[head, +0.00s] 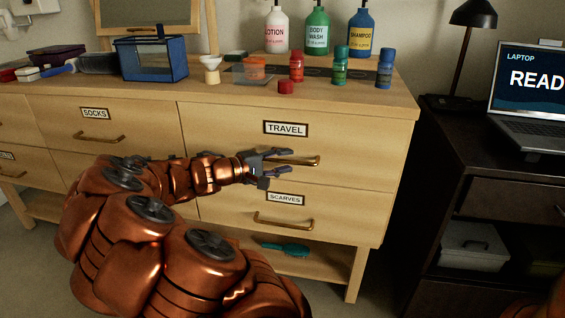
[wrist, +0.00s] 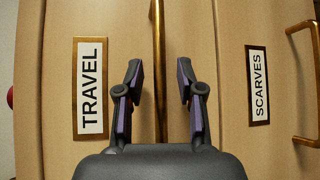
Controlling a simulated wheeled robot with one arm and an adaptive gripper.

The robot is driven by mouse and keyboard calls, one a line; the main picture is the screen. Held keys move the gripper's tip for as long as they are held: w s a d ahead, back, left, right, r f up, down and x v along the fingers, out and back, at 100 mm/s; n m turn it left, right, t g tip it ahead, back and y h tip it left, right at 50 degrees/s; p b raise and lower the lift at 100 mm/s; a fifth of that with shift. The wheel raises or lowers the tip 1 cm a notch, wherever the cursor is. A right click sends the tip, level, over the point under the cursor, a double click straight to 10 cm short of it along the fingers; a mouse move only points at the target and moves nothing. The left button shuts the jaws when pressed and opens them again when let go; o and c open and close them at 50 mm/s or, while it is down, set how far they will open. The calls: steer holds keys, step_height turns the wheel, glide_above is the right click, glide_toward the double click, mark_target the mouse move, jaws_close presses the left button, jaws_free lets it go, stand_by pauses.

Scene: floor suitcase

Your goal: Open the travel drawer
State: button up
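The travel drawer (head: 230,132) is the upper right drawer of the wooden dresser, with a TRAVEL label (head: 286,128); the label also shows in the wrist view (wrist: 90,87). The drawer looks closed. Its brass handle (head: 305,161) is a bar below the label. My gripper (head: 275,167) is at the left part of this handle. In the wrist view my gripper (wrist: 160,85) is open, with one finger on each side of the brass bar (wrist: 158,45). Gaps show between both fingers and the bar. The gripper's body hides part of the bar.
The scarves drawer (head: 350,220) with its own brass handle (head: 284,222) is just below. The socks drawer (head: 140,118) is to the left. Bottles and a blue-framed glass box (head: 150,60) stand on top. A dark cabinet (head: 470,170) with a laptop stands at right.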

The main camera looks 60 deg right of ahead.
jaws_close()
stand_by(0.6)
